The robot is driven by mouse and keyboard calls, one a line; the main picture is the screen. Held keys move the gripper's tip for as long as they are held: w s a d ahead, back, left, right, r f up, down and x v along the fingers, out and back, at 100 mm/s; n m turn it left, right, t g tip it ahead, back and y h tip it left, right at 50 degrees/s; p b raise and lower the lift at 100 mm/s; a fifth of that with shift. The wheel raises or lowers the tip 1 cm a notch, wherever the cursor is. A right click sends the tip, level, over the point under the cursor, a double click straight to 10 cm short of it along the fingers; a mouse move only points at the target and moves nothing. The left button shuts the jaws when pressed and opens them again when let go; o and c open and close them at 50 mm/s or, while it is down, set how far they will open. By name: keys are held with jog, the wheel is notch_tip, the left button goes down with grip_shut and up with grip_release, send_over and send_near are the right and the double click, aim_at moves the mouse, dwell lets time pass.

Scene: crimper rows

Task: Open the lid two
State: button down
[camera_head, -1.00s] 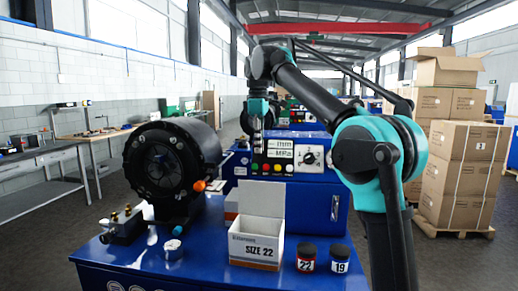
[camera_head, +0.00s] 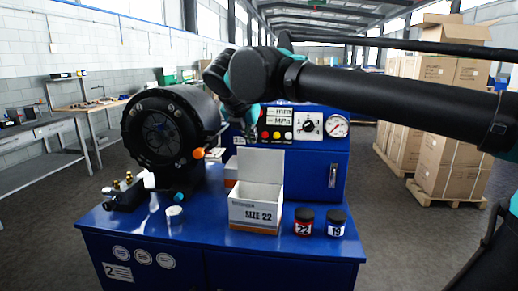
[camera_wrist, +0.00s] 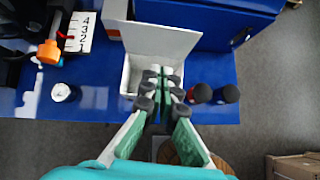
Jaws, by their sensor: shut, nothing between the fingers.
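A white box (camera_head: 255,207) marked SIZE 22 stands on the blue bench (camera_head: 120,228), which bears a number 2 on its front. Its lid (camera_head: 260,165) stands raised at the back, and the box is open at the top. In the wrist view, the box (camera_wrist: 128,78) and its raised lid (camera_wrist: 160,40) lie beyond my gripper (camera_wrist: 163,74). The gripper's fingers are together with nothing between them, overlapping the box in the picture. I cannot tell its height above the box.
A red jar (camera_head: 304,221) marked 22 and a dark jar (camera_head: 336,222) marked 19 stand right of the box. A black crimper (camera_head: 165,140) with an orange knob (camera_head: 198,153) is on the left. A white-topped cylinder (camera_head: 174,216) stands before it. A blue control cabinet (camera_head: 320,170) is behind.

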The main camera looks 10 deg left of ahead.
send_near(261, 153)
jog(key=s+f+x, duration=0.1)
jog(key=x, duration=0.4)
jog(key=shift+w+r+n, duration=0.2)
jog(key=shift+w+n, duration=0.2)
jog(key=shift+w, duration=0.35)
jog(key=w, duration=0.3)
jog(key=shift+w+d+r+g, duration=0.1)
jog(key=shift+r+g, duration=0.05)
jog(key=shift+g, duration=0.25)
